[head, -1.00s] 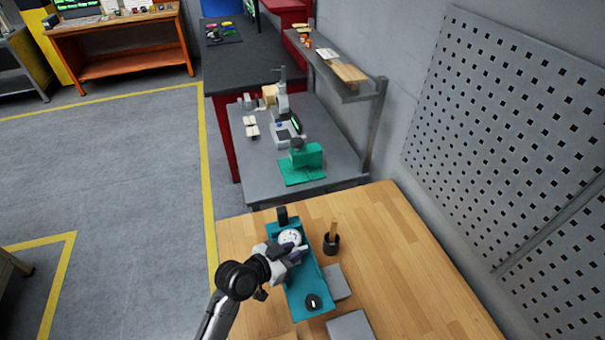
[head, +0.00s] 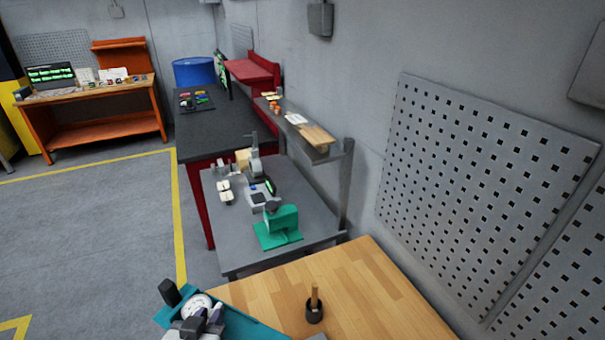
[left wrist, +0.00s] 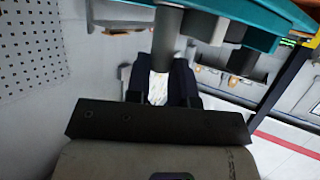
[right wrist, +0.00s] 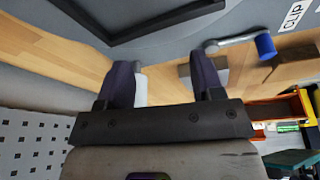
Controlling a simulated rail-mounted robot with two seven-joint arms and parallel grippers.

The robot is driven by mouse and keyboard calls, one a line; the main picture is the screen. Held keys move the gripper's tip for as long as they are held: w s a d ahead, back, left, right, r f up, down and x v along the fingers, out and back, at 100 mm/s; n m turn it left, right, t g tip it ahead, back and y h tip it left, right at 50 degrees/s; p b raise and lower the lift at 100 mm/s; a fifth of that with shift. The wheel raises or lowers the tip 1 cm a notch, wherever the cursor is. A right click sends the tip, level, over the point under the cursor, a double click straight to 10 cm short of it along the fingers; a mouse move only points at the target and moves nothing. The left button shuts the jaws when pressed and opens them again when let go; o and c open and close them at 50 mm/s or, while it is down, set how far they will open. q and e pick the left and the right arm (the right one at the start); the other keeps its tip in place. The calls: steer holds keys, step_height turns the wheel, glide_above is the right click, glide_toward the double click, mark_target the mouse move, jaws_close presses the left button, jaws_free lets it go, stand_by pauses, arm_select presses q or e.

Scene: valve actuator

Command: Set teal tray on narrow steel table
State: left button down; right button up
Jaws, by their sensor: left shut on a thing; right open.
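The teal tray (head: 245,325) is at the bottom left of the head view, over the wooden table's left edge, its near part cut off. It carries a white round dial (head: 197,306) and a black knob (head: 169,292). My left gripper (head: 203,322) is at the dial. In the left wrist view its fingers (left wrist: 160,84) close at a grey post beside the teal tray (left wrist: 270,18). The narrow steel table (head: 228,262) stands beyond the wooden one. My right gripper (right wrist: 159,78) is open with nothing clearly held; it is out of the head view.
The steel table bears a green fixture (head: 279,226), a microscope-like instrument (head: 257,180) and small pale blocks (head: 225,192). Its near left strip is bare. A shelf (head: 310,140) overhangs its right side. A black cup (head: 314,310) with a wooden handle stands on the wooden table (head: 365,290).

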arm_select(q)
step_height(320, 180, up, 25)
steer(key=s+a+y+p, duration=0.1)
steer(key=s+p, duration=0.1)
steer(key=p, duration=1.7)
steer(key=shift+a+n+p, duration=0.3)
steer(key=shift+n+p, duration=0.1)
arm_select(e)
step_height(320, 180, up, 20)
steer(key=shift+f, duration=0.15)
steer(key=shift+c, duration=0.2)
